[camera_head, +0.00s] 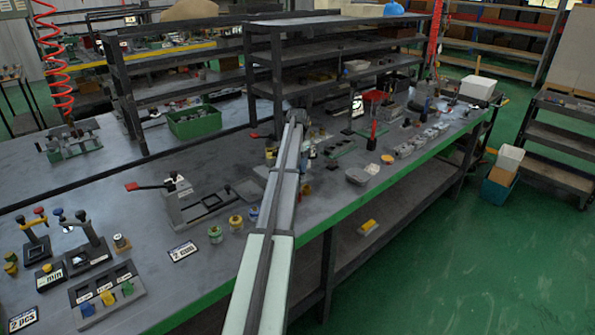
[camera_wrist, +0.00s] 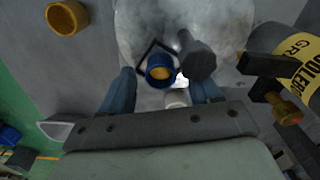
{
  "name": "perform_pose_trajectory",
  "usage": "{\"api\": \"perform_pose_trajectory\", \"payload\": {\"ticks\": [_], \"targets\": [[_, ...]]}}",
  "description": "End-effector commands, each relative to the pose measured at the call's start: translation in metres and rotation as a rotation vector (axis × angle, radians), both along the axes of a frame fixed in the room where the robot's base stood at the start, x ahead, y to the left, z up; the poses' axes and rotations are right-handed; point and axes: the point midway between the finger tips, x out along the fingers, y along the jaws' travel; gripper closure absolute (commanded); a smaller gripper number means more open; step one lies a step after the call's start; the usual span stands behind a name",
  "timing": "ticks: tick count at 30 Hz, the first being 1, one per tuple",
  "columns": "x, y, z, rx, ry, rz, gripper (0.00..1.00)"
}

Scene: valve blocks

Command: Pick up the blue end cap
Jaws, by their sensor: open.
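In the wrist view, a round blue cap (camera_wrist: 160,67) with a yellowish centre lies ahead of my gripper (camera_wrist: 162,84). The two blue-grey fingers stand well apart, one on each side of the cap's line, and appear not to touch it. My gripper is open and holds nothing. A dark bolt-like piece (camera_wrist: 196,57) stands close to the right of the cap. Behind both is a mottled whitish surface (camera_wrist: 150,22). In the head view, my arm hides its own gripper.
In the wrist view, a yellow ring (camera_wrist: 67,17) lies at the upper left, and a dark cylinder with a yellow label (camera_wrist: 303,50) is at the right. In the head view, a red-handled clamp (camera_head: 185,203) stands left of my arm, with a green bin (camera_head: 194,123) behind.

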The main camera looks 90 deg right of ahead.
Motion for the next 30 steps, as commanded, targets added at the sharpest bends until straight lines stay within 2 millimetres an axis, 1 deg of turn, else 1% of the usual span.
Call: {"api": "perform_pose_trajectory", "payload": {"ticks": [1, 3, 8, 9, 27, 30], "targets": [[-0.0001, 0.0004, -0.0042, 0.000, 0.000, 0.000, 0.38], [-0.0001, 0.0002, -0.0062, 0.000, 0.000, 0.000, 0.38], [-0.0002, 0.0001, -0.0059, -0.001, 0.001, 0.000, 0.38], [-0.0002, 0.0001, -0.0059, 0.000, 0.000, 0.000, 0.40], [-0.0002, 0.0001, -0.0057, 0.000, 0.000, 0.000, 0.97], [-0.0001, 0.0001, -0.0057, 0.000, 0.000, 0.000, 1.00]]}}
